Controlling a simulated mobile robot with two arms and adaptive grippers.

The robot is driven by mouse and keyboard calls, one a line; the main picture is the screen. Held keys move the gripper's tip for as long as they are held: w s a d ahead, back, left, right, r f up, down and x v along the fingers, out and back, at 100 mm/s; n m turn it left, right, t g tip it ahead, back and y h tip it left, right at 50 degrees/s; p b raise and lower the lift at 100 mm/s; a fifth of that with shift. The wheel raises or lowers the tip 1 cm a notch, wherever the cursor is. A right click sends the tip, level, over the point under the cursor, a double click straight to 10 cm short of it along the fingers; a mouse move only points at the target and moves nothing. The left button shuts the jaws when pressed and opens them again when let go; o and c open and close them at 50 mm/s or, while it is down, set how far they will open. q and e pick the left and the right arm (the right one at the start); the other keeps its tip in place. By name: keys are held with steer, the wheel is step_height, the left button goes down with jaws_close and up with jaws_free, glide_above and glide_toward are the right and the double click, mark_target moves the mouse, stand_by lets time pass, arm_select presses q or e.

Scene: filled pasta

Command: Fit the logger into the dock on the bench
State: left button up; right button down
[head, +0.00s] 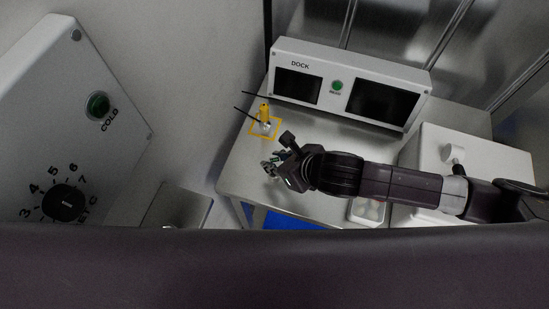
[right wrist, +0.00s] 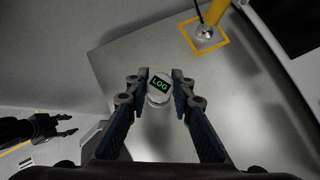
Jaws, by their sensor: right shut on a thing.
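My right gripper (head: 278,154) is over the near left part of the bench, in front of the dock. In the head view I cannot make the logger out clearly at the fingers. The dock (head: 315,56) is a pale box labelled DOCK at the back of the bench, with two dark panels and a green button. My left gripper (right wrist: 53,127) shows at the lower left of the right wrist view, its fingers apart and empty.
A yellow post (head: 264,113) with thin dark rods stands inside a yellow square outline (head: 274,134) on the bench (head: 240,170). A tray of round pieces (head: 368,211) and a white unit (head: 432,145) are at the right. A COLD panel (head: 75,140) is at the left.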

steer(key=shift+f+b, duration=0.5)
steer(key=shift+f, duration=0.75)
steer(key=shift+s+f, duration=0.15)
steer(key=shift+s+d+f, duration=0.15)
steer(key=shift+f, duration=0.15)
stand_by(0.8)
steer(key=c, duration=1.6)
jaws_free()
steer(key=shift+r, duration=0.1)
steer(key=shift+w+p, duration=0.25)
steer(key=shift+p, duration=0.05)
steer(key=shift+o, duration=1.2)
steer(key=shift+r, duration=0.2)
